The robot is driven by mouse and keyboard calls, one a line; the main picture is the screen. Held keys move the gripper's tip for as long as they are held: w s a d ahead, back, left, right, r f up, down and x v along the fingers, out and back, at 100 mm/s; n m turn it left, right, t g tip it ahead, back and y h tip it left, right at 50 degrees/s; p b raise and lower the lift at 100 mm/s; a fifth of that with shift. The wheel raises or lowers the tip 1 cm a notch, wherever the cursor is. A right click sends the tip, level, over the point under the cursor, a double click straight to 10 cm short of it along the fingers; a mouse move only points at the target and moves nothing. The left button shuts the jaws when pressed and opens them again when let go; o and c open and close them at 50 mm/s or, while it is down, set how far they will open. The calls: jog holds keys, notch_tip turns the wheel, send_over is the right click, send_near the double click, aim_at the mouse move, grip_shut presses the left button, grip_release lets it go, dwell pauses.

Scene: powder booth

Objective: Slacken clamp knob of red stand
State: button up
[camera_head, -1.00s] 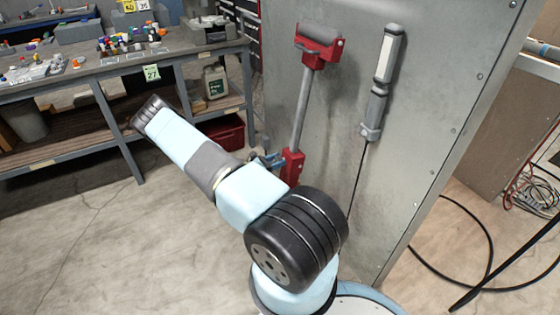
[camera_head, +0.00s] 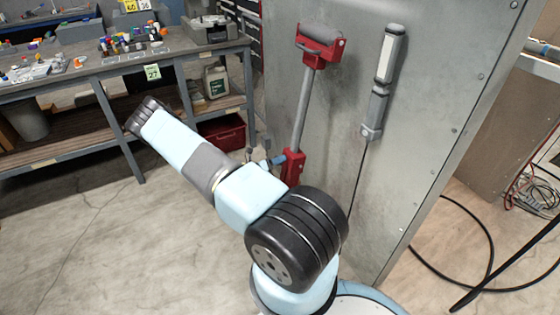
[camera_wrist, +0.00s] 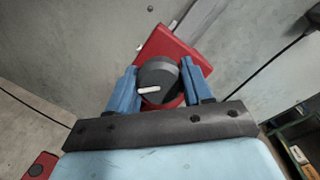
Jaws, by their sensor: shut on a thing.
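The red stand (camera_head: 293,163) is upright against the grey metal panel in the head view, with a grey post and a red roller head (camera_head: 319,45) on top. In the wrist view its red clamp block (camera_wrist: 180,45) is close ahead. The round dark clamp knob (camera_wrist: 158,73) with a white pointer mark sits between the two blue fingers of my gripper (camera_wrist: 158,84). The fingers are shut on the knob's sides. The pointer lies roughly level across the picture. In the head view my gripper (camera_head: 272,161) is at the stand's lower red part, and my arm hides the stand's base.
A light bar (camera_head: 384,80) with a cable hangs on the metal panel (camera_head: 430,110) right of the stand. A cluttered workbench (camera_head: 110,68) stands at left, with a red bin (camera_head: 222,131) on its lower shelf. A black hose (camera_head: 485,235) lies on the floor at right.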

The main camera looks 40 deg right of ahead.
jog(key=n, duration=0.6)
jog(key=shift+d+n+t+y, duration=0.1)
jog(key=shift+n+t+y, duration=0.2)
jog(key=shift+n+t, duration=0.1)
jog(key=n, duration=0.4)
jog(key=shift+y, duration=0.3)
jog(key=shift+f+n, duration=0.1)
jog(key=shift+n, duration=0.6)
jog(key=shift+f, duration=0.1)
jog(key=o, duration=1)
jog(key=a+r, duration=0.1)
jog(key=a, duration=0.3)
jog(key=w+a, duration=0.1)
jog(key=a, duration=0.4)
jog(key=a+r, duration=0.1)
jog(key=a, duration=0.3)
jog(key=shift+w+a+r, duration=0.15)
jog(key=shift+a+r, duration=0.2)
